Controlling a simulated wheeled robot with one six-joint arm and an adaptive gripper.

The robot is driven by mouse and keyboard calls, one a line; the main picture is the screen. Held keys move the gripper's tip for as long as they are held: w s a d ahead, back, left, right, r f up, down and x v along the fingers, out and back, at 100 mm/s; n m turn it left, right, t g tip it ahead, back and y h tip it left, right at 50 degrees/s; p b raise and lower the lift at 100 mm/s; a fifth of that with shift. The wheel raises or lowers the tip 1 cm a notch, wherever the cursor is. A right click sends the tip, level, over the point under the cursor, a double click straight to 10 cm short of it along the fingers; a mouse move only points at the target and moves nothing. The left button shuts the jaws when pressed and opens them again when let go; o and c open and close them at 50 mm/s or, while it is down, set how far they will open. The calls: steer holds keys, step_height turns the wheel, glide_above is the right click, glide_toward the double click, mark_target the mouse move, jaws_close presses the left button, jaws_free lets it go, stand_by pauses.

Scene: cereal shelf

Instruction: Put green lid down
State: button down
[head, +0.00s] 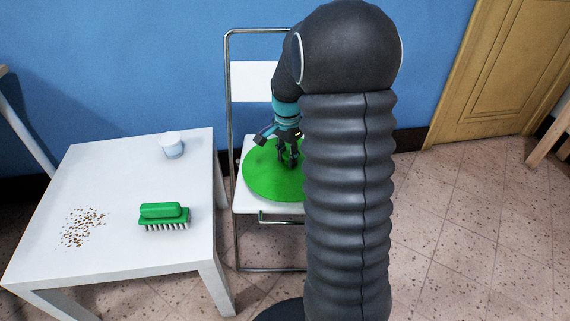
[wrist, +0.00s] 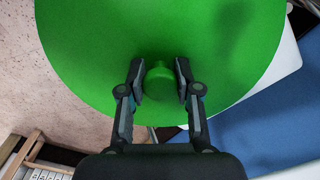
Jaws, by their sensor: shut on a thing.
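The green lid (head: 262,180) is a wide round disc over the seat of a white folding chair (head: 252,82). In the head view its right part is hidden behind my arm. My gripper (head: 288,160) is above the middle of the lid. In the wrist view the lid (wrist: 90,50) fills the upper part, and my gripper (wrist: 160,82) has its two fingers on either side of the lid's green knob (wrist: 159,78). The fingers are shut on the knob. I cannot tell whether the lid touches the seat.
A white table (head: 110,185) stands left of the chair. On it are a green brush (head: 163,215), a small white cup (head: 172,145) and scattered brown crumbs (head: 83,227). A blue wall (head: 130,60) is behind, and a wooden door (head: 505,75) is at the right.

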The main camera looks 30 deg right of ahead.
mark_target(286, 165)
steer(key=shift+w+d+f, duration=0.2)
steer(key=shift+w+f, duration=0.35)
steer(key=shift+w, duration=0.35)
steer(key=shift+f, duration=1.95)
steer(key=shift+f, duration=0.1)
steer(key=c, duration=0.8)
jaws_free()
